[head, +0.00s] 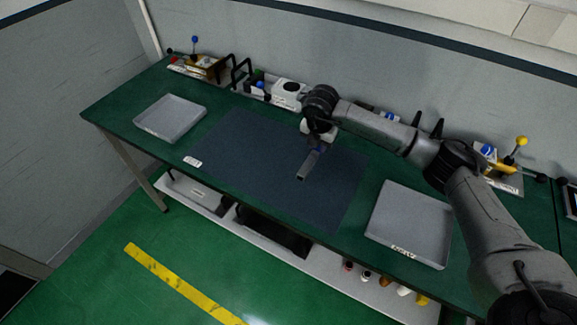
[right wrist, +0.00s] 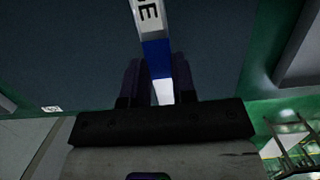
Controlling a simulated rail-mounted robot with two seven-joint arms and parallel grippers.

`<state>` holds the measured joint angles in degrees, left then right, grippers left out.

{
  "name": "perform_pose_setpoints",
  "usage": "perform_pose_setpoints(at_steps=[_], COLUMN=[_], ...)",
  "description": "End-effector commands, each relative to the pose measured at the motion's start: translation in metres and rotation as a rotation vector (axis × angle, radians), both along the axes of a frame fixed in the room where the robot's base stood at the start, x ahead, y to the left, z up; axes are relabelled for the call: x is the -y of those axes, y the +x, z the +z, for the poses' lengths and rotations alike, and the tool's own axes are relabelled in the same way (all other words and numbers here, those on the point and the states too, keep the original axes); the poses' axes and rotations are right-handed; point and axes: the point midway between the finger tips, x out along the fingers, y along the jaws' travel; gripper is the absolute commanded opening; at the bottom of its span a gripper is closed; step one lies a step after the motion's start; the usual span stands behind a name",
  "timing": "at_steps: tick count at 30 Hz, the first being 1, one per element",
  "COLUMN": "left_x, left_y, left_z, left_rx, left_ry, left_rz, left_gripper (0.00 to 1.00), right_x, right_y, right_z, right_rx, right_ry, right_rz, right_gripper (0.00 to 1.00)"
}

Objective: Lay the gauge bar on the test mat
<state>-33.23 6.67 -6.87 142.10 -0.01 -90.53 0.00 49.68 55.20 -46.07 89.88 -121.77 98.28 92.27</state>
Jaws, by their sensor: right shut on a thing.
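The gauge bar (head: 308,163) is a grey bar with a blue band. It also shows in the right wrist view (right wrist: 154,55), with dark lettering on its pale part. My right gripper (head: 318,145) is shut on the bar and holds it over the dark blue test mat (head: 240,155) in the middle of the green bench. The mat also fills much of the right wrist view (right wrist: 70,50). I cannot tell whether the bar touches the mat. My left gripper is not in view.
A grey tray (head: 170,118) stands left of the mat and another grey tray (head: 410,222) stands right of it. A small white label (head: 192,161) lies at the mat's left edge. Several devices, with a white box (head: 288,92) among them, line the bench's back. Most of the mat is clear.

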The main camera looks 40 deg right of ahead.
Motion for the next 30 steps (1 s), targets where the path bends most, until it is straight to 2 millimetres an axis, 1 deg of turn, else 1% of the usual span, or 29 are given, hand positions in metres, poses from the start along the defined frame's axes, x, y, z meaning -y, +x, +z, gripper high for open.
perform_pose_setpoints(at_steps=[1, 6, 9, 12, 15, 20, 23, 30], left_x=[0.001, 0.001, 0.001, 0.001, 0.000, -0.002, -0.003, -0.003], left_y=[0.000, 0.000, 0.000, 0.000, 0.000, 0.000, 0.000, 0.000], left_z=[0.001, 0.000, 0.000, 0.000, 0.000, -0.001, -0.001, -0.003], left_rx=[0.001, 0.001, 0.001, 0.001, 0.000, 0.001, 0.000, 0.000], left_ry=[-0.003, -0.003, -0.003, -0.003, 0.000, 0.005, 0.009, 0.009], left_rz=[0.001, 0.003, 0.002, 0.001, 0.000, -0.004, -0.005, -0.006], left_gripper=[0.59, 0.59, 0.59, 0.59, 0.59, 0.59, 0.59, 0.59], right_x=[-0.012, -0.042, -0.056, -0.065, -0.070, -0.072, -0.072, -0.072], right_y=[0.005, 0.017, 0.023, 0.027, 0.030, 0.030, 0.030, 0.030], right_z=[-0.006, -0.026, -0.035, -0.041, -0.045, -0.048, -0.056, -0.085], right_rx=[0.000, -0.001, 0.001, 0.001, 0.002, 0.001, -0.002, 0.000], right_ry=[0.002, 0.002, 0.001, 0.001, -0.001, -0.001, -0.001, 0.000], right_rz=[0.006, 0.005, 0.004, 0.004, 0.004, 0.003, 0.004, 0.003], right_gripper=[0.00, 0.00, 0.00, 0.00, 0.00, 0.00, 0.00, 0.00])
